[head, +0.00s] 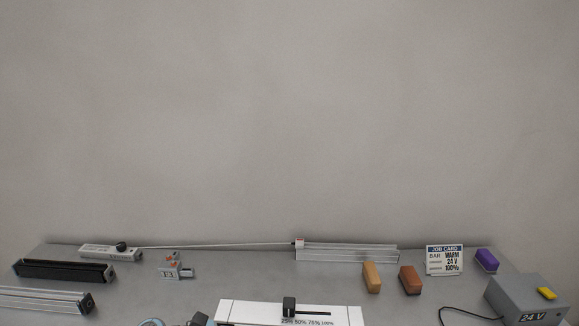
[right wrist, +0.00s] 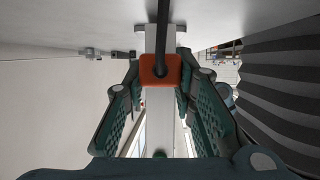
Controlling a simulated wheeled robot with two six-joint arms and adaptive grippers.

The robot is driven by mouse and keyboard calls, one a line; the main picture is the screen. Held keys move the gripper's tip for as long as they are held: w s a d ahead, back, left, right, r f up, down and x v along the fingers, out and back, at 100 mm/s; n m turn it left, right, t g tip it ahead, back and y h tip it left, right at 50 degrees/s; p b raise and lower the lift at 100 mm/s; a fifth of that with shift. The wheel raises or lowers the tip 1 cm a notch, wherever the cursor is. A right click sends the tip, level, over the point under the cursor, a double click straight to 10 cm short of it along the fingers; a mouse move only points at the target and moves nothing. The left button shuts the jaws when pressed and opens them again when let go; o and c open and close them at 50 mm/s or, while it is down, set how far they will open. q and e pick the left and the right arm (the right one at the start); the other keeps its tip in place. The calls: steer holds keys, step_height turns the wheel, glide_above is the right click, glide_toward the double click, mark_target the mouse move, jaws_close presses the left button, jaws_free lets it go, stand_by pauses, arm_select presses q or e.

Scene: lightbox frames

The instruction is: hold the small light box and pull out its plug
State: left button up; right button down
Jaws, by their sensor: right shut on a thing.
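In the right wrist view my right gripper (right wrist: 160,82) is shut on an orange plug (right wrist: 158,71), with one finger on each side. A black cable (right wrist: 163,25) runs from the plug to the top edge. A pale bar-like body (right wrist: 151,41) shows behind the plug; I cannot tell whether it is the small light box or whether the plug still sits in it. In the head view small blue-grey and dark parts show at the bottom edge, left of centre. They look like gripper parts, but I cannot tell which arm they belong to.
A white panel (head: 245,308) with a black slider (head: 289,307) stands at front centre. A grey 24 V box (head: 513,297) with a yellow button is at right. Orange (head: 371,278), brown (head: 410,280) and purple (head: 486,260) blocks, a job card (head: 444,260) and rails (head: 345,253) stand behind.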

steer(key=shift+r, duration=2)
arm_select(q)
steer(key=o, duration=1.4)
